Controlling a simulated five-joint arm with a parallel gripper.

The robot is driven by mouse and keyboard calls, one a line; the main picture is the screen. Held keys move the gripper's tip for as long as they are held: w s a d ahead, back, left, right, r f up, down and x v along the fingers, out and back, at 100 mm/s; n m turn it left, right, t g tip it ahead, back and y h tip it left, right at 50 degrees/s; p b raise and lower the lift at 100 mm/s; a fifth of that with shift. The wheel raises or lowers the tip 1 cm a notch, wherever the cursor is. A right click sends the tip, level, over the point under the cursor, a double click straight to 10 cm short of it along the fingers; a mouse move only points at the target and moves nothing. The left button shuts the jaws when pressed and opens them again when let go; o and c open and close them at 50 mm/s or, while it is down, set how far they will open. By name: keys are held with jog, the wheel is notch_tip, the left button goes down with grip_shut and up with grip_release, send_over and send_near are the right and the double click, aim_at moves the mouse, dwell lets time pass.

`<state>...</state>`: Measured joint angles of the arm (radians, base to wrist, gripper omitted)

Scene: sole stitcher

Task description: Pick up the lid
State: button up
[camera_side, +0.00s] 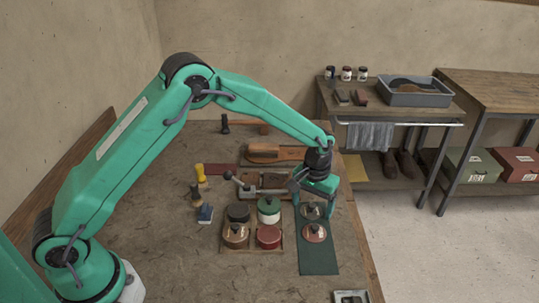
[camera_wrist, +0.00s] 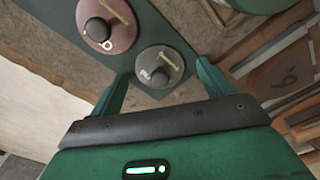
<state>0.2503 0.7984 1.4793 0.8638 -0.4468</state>
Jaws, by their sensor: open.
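Two round lids with dark knobs lie on a dark green mat (camera_side: 319,262). The grey lid (camera_side: 306,212) is at the far end, and the reddish-brown lid (camera_side: 315,237) is nearer the front. In the wrist view, the grey lid (camera_wrist: 172,58) shows between the fingertips, and the reddish-brown lid (camera_wrist: 118,40) is up and left of it. My gripper (camera_side: 313,207) is open and empty, over the grey lid. In the wrist view, its two fingers (camera_wrist: 163,74) stand on either side of that lid's near edge. I cannot tell the exact height.
A wooden tray (camera_side: 253,249) holds several pots left of the mat, including a green one (camera_side: 269,214) and a red one (camera_side: 268,238). The bench's right edge is close to the mat.

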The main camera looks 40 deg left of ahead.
aim_at(313, 207)
jog(key=c, duration=1.1)
jog(key=shift+o, duration=0.2)
jog(key=shift+r, duration=0.75)
jog(key=r, duration=0.3)
jog(key=shift+s+d+r, duration=0.1)
jog(key=shift+s+d, duration=0.2)
jog(key=shift+d, duration=0.1)
jog(key=s+d+r, duration=0.6)
jog(key=s+d, duration=0.1)
jog(key=shift+s+d+r, duration=0.15)
jog(key=shift+s+d, duration=0.05)
jog(key=shift+s, duration=0.15)
jog(key=shift+a, duration=0.1)
